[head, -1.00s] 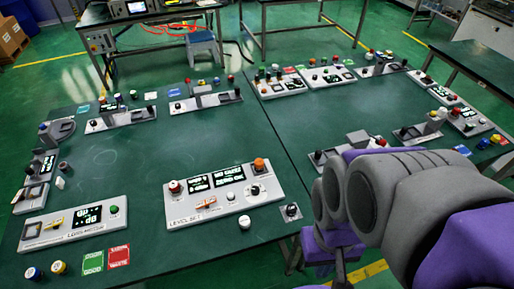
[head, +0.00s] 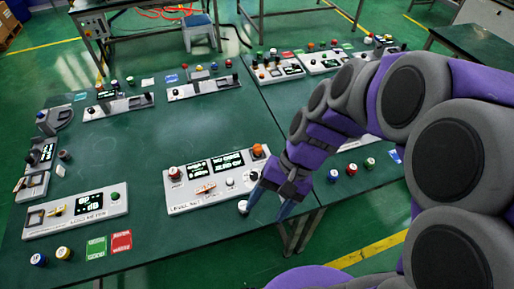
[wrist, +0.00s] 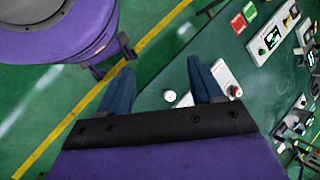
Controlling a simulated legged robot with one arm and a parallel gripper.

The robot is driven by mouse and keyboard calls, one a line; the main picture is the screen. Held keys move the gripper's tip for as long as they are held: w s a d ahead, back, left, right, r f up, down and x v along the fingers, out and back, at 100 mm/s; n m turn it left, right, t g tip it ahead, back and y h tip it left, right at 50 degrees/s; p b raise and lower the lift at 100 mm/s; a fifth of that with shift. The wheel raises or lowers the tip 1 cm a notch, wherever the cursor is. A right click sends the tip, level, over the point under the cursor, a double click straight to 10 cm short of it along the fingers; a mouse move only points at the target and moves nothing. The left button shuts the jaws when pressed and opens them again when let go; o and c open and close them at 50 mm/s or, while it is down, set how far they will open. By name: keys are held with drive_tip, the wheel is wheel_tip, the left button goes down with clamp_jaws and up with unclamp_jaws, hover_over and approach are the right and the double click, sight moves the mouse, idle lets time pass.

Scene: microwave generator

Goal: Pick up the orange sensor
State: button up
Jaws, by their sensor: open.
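An orange knob-like piece (head: 257,151), the only clear match for the orange sensor, stands upright at the back right corner of the LEVEL SET panel (head: 190,203). I cannot clearly make it out in the wrist view. My gripper (head: 269,206) is open and empty, fingers pointing down, at the panel's right end near the table's front edge. It is in front of and slightly right of the orange piece, apart from it. In the wrist view the open fingers (wrist: 160,65) straddle floor and table edge, with the panel's end partly hidden behind the right finger.
A white puck (head: 243,207) stands close left of the fingers. A red knob (head: 174,173) stands on the same panel. The table's left middle (head: 140,160) is clear.

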drive_tip(key=shift+o, duration=0.4)
drive_tip(key=w+a+f+m+y+p, duration=0.1)
drive_tip(key=w+m+y, duration=0.3)
drive_tip(key=w, duration=0.7)
drive_tip(key=shift+w+a+f+m+y, duration=0.3)
drive_tip(key=shift+a+f+y, duration=0.1)
drive_tip(key=shift+a+f, duration=0.25)
drive_tip(key=w+d+f+m+t+y, duration=0.3)
drive_tip(key=w+f+m, duration=0.2)
drive_tip(key=w, duration=0.4)
drive_tip(key=w+d+f+m+t+p, duration=0.2)
drive_tip(key=w+d+f+m+t, duration=0.35)
drive_tip(key=w+d+f, duration=0.2)
drive_tip(key=m+t, duration=0.3)
drive_tip(key=m, duration=0.3)
approach(259, 148)
drive_tip(key=shift+g+h, duration=0.25)
drive_tip(key=shift+h, duration=0.05)
drive_tip(key=b+x, duration=0.1)
drive_tip(key=x, duration=0.4)
drive_tip(key=shift+a+r+b, duration=0.15)
drive_tip(key=shift+b, duration=0.15)
drive_tip(key=shift+b+x, duration=0.45)
drive_tip(key=shift+x, duration=2.35)
drive_tip(key=shift+w+r, duration=0.1)
drive_tip(key=shift+w, duration=0.1)
drive_tip(key=c, duration=1.1)
